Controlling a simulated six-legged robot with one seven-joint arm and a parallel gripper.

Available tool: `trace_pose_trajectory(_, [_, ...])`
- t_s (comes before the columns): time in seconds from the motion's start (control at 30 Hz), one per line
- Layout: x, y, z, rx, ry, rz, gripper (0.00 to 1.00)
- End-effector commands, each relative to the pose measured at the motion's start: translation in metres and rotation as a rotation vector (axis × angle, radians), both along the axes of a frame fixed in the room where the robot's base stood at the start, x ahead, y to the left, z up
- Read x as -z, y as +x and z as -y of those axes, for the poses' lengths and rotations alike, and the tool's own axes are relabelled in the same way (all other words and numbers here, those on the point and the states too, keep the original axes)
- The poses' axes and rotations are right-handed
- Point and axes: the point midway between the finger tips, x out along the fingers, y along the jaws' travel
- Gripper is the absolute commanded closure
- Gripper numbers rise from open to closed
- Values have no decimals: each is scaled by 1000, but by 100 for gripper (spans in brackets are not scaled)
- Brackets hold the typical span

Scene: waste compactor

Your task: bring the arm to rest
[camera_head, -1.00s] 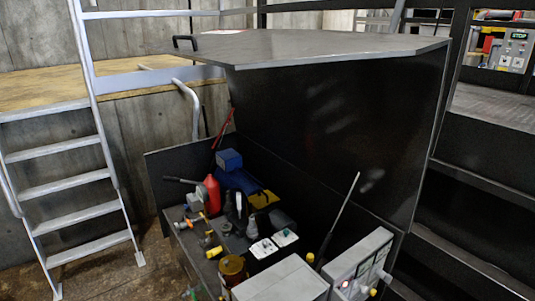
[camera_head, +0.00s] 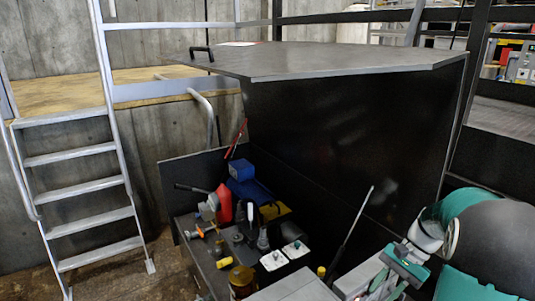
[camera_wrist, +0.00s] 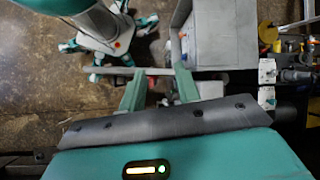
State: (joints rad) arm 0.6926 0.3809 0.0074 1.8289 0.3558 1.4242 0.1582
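My gripper (camera_head: 384,284) is at the lower right in the head view, with my teal and grey arm coming in from the right edge. It is in front of the cluttered tool bench, near its right end. In the wrist view the two teal fingers of my gripper (camera_wrist: 159,90) stand apart with a gap between them and hold nothing. A grey bar shows beyond the fingertips, and I cannot tell how far off it is. My own body and legs show at the upper left of the wrist view.
The bench holds a red bottle (camera_head: 224,203), a blue box (camera_head: 241,169), a brown jar (camera_head: 242,282) and several tools. A dark compactor with a flat lid (camera_head: 330,58) stands behind. A metal ladder (camera_head: 78,190) is at left. Bare floor (camera_wrist: 35,85) shows in the wrist view.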

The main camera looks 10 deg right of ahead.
Motion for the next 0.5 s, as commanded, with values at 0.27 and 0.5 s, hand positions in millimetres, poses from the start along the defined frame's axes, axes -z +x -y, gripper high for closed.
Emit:
trace_pose_trajectory(0.27, [-62, -12, -80, -248, -233, 181, 68])
trace_pose_trajectory(0.5, [-97, -39, -137, -450, -409, 366, 68])
